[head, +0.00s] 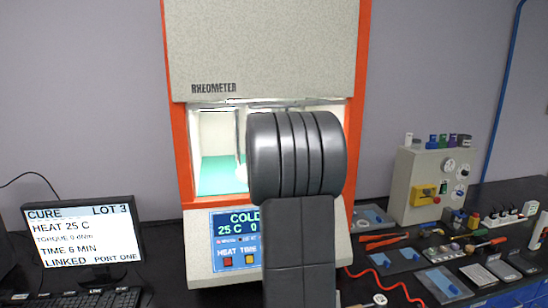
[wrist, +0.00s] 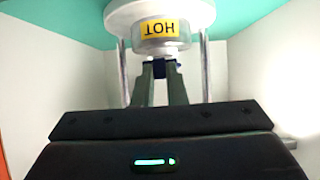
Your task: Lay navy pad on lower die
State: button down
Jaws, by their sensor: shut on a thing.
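The navy pad (wrist: 159,69) shows as a small dark blue piece between the fingertips of my gripper (wrist: 159,72) in the wrist view. My gripper is shut on it. Just beyond, in line with the fingers, is a round metallic die (wrist: 147,44) with a yellow HOT label that reads upside down, on a white round base. I take it for the lower die. Whether the pad touches it I cannot tell. In the head view my arm covers the gripper, the pad and most of the rheometer (head: 268,55) opening.
Pale chamber walls (wrist: 262,75) stand on both sides of my gripper, with upright metal posts near the die. The chamber floor (head: 222,176) is teal. A monitor (head: 86,240) stands left. At right are a grey control box (head: 412,200) and a bench crowded with tools.

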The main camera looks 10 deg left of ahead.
jog(key=shift+w+a+p, duration=0.35)
jog(key=shift+w, duration=0.5)
jog(key=shift+w+a+p, duration=0.3)
jog(key=shift+w+a, duration=0.05)
jog(key=shift+w, duration=0.55)
jog(key=shift+w+a+p, duration=0.35)
jog(key=shift+w, duration=0.5)
jog(key=shift+f+b, duration=0.8)
jog(key=shift+f, duration=0.15)
jog(key=c, duration=1.4)
grip_release()
